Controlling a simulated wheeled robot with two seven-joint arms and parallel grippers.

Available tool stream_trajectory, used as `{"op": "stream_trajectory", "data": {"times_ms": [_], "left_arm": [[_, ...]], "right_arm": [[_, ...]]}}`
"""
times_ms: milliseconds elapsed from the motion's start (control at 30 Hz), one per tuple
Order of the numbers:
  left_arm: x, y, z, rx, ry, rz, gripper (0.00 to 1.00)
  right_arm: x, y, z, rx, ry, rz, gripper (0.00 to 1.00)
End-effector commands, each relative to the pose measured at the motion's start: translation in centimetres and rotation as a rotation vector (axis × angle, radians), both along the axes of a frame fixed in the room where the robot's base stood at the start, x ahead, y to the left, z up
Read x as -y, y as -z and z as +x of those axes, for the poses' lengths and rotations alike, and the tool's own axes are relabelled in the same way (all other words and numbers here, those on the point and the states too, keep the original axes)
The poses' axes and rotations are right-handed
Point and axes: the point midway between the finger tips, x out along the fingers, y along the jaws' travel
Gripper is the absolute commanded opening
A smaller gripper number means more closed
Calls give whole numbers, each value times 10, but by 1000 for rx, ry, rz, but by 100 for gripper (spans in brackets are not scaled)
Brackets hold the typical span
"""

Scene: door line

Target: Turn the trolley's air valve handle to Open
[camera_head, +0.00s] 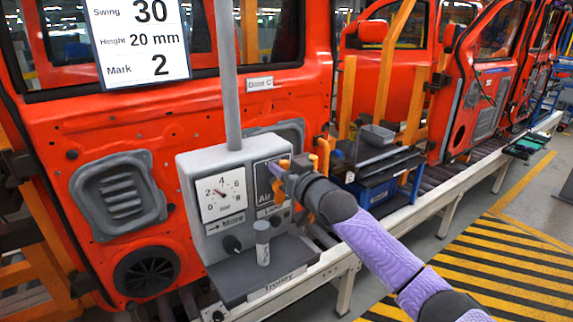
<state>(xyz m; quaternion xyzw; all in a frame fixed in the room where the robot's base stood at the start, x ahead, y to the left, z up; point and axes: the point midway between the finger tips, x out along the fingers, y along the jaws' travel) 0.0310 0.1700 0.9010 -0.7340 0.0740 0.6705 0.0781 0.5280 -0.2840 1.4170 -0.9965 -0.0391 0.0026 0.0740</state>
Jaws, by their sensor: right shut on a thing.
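The trolley's grey box (188,170) stands in front of the red door, with a pole rising from its top. Its front carries a white dial gauge (221,193) and, to the right, a dark valve panel (262,180) lettered "Air". My right gripper (280,171) is at this panel, shut on the air valve handle. The gripper and wrist cover most of the handle and part of the lettering, so the handle's angle cannot be read. My left gripper is not in view.
Below the gauge are a black knob (232,245) and an upright grey cylinder (262,243) on the trolley's dark shelf (240,280). A sign (140,40) hangs upper left. Striped floor (500,265) lies at right.

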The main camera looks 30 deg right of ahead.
Motion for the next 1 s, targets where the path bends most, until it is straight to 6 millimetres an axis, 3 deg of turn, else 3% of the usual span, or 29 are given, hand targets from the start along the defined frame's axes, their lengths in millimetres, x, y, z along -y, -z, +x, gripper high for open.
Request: {"op": "stream_trajectory", "data": {"times_ms": [333,900,933,1000], "left_arm": [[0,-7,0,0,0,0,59],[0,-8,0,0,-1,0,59],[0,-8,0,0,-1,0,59],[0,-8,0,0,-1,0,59]], "right_arm": [[-6,2,-1,5,-1,-137,0],[-7,3,-1,5,0,-165,0],[-7,3,-1,5,-1,-165,34],[-7,3,-1,6,-1,-165,49]]}}
